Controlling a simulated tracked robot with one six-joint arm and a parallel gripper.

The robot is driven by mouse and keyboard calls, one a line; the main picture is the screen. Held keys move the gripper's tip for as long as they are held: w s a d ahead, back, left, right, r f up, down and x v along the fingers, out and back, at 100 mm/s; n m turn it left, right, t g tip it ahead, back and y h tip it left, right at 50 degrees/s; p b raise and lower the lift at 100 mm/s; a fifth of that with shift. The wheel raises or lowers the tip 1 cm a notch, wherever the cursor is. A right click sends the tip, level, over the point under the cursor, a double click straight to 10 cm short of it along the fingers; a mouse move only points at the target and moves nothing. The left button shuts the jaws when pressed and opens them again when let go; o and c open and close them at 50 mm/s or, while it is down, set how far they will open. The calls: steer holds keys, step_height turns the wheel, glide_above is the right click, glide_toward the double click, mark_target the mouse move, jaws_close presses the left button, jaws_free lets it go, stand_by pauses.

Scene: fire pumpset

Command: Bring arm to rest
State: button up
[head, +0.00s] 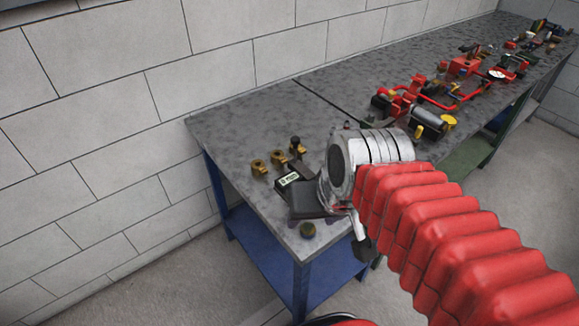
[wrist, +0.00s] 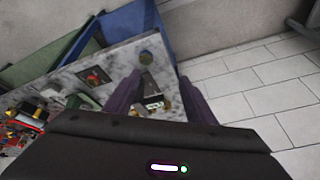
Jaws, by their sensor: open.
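My gripper (wrist: 160,77) shows in the wrist view as two dark purple-grey fingers spread apart. Nothing is held between them. In the head view my red-sleeved arm reaches in from the lower right to a silver wrist over the grey bench top (head: 235,125). The wrist and dark parts there hide some of the bench. Small dark and pale items show beyond the gap between the fingers, too blurred to name.
Several brass fittings (head: 259,167) stand left of my wrist. Red pump parts (head: 400,98) crowd the bench further back. A block wall (head: 110,60) runs behind. Bare floor lies in front.

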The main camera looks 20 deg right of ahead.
steer(key=shift+a+r+n+t, duration=0.3)
steer(key=shift+r+n+t, duration=0.2)
steer(key=shift+r+n, duration=0.45)
